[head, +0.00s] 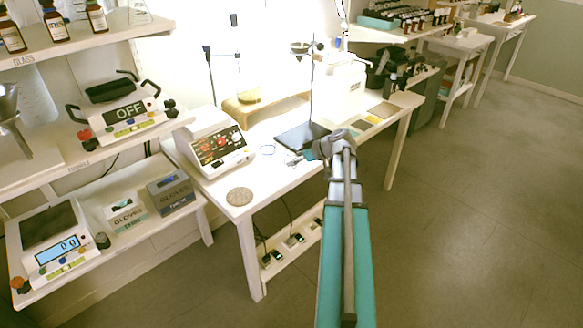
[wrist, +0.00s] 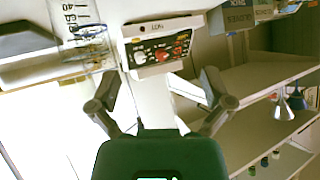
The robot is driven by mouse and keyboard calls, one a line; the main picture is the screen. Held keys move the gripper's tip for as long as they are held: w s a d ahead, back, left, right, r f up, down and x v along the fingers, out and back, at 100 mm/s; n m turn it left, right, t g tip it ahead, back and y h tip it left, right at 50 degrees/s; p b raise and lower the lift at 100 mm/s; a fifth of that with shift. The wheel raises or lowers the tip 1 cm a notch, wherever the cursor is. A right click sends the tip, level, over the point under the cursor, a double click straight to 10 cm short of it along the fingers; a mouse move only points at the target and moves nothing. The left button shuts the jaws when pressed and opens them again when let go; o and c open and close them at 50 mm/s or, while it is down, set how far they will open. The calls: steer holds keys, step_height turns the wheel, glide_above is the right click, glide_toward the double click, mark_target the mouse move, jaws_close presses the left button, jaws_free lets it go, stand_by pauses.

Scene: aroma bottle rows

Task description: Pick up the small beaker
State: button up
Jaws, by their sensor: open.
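A clear glass vessel with dark graduation marks (wrist: 80,28) shows at the upper left of the wrist view, upside down in the picture; it may be the small beaker. In the head view a faint clear glass shape (head: 292,159) lies just left of my gripper (head: 314,151), too small to identify surely. In the wrist view my gripper (wrist: 158,84) is open, its fingers spread wide with nothing between them. The glass is beyond the left finger, apart from the jaws. My wrist hides part of the table in the head view.
A white device with red knobs (head: 220,148) stands left of my gripper. A dark stand base with a rod (head: 303,137) is close behind it. A round cork mat (head: 239,197) lies at the table's front left. A wooden stand (head: 262,104) is farther back.

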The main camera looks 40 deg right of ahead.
mark_target(291, 159)
steer(key=s+d+t+b, duration=0.2)
steer(key=s+d+t, duration=0.1)
steer(key=d, duration=0.7)
steer(key=shift+s+f+n+h, duration=0.15)
steer(key=shift+n+h, duration=0.15)
steer(key=shift+b+x, duration=1.85)
steer(key=shift+x, duration=2.5)
steer(key=shift+f, duration=0.1)
steer(key=shift+b+x, duration=1.1)
steer(key=shift+x, duration=1.45)
steer(key=shift+d+f, duration=0.1)
steer(key=shift+f, duration=0.05)
steer(key=c, duration=1.1)
